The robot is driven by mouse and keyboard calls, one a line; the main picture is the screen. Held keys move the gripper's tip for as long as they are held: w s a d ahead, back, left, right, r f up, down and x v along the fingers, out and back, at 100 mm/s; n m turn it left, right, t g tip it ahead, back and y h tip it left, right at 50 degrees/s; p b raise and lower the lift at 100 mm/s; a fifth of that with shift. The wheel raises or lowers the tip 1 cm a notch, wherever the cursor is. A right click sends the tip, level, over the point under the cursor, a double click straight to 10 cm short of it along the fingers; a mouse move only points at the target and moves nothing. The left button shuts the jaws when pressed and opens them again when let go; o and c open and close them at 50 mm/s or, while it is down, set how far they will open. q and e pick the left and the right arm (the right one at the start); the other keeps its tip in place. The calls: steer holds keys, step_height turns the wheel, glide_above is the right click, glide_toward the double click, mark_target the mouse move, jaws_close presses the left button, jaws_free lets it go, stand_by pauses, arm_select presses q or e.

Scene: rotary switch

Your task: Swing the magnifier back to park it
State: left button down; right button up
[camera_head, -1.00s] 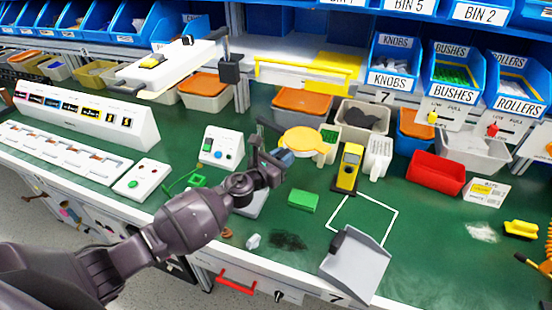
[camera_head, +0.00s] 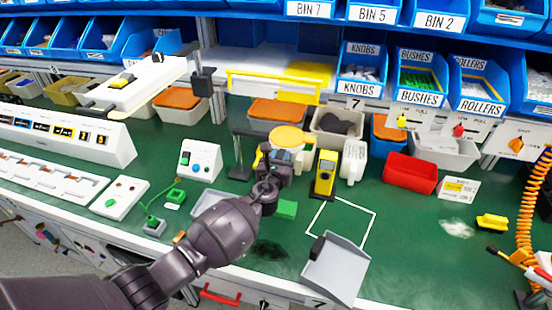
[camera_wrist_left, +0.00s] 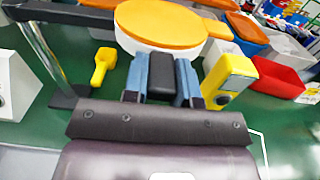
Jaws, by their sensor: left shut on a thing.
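The magnifier (camera_head: 287,136) has a round orange-yellow disc with a pale rim. The disc fills the top middle of the left wrist view (camera_wrist_left: 160,24), with the stand's post at the left. My left gripper (camera_head: 281,152) is at the near side of the disc. Its blue-grey fingers (camera_wrist_left: 161,75) are shut on a dark part between them, apparently the magnifier's grip just below the rim. The exact contact is partly hidden. My right gripper is not in view.
A yellow meter (camera_head: 325,173) stands close to the right of my left gripper. A green block (camera_head: 287,209) lies in front. A white switch box (camera_head: 199,160) is at left, a red bin (camera_head: 410,173) at right.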

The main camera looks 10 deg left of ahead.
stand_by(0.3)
arm_select(q)
steer(key=c, duration=0.9)
jaws_free()
steer(key=shift+w+d, duration=0.15)
steer(key=shift+w, duration=0.05)
steer(key=shift+s+a+p, duration=0.15)
steer(key=shift+s+p, duration=0.1)
steer(key=shift+s, duration=1.6)
steer(key=shift+s+a+p, duration=0.2)
steer(key=shift+s, duration=1.6)
steer(key=shift+s+a+p, duration=0.15)
steer(key=shift+s+p, duration=0.1)
steer(key=shift+s, duration=1.6)
